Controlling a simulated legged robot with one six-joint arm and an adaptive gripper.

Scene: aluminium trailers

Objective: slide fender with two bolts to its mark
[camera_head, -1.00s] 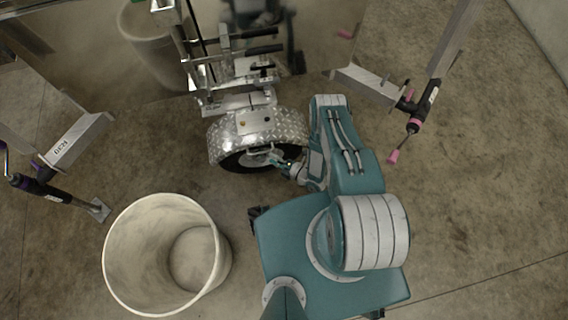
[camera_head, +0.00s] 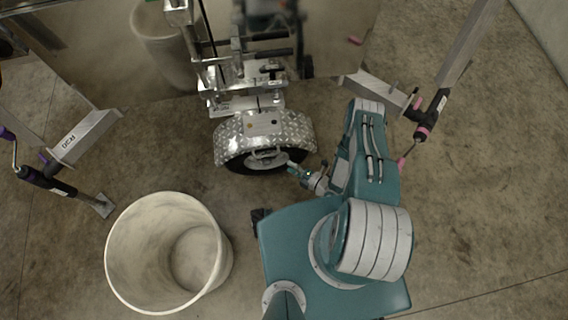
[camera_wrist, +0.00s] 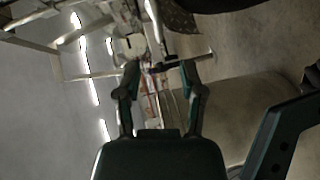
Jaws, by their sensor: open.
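The fender (camera_head: 293,128) is a curved diamond-plate piece over the trailer's dark wheel (camera_head: 240,165). Two small bolt heads show on its top, one brassy (camera_head: 250,125) and one darker (camera_head: 274,122). A thin metal handle (camera_head: 265,156) shows at its near side, in front of the wheel. My gripper (camera_head: 292,169) is to the lower right of the handle, apart from it. In the wrist view its two fingers (camera_wrist: 161,72) are spread, with nothing held between them. A thin metal bar (camera_wrist: 188,60) shows beyond the fingertips. The mark cannot be made out.
A large pale bin (camera_head: 125,250) stands at the lower left. Trailer legs stand at left (camera_head: 85,135) and right (camera_head: 375,90), with a crank handle (camera_head: 428,125) on the right one. The trailer frame (camera_head: 240,85) is behind the fender. Concrete floor is open at right.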

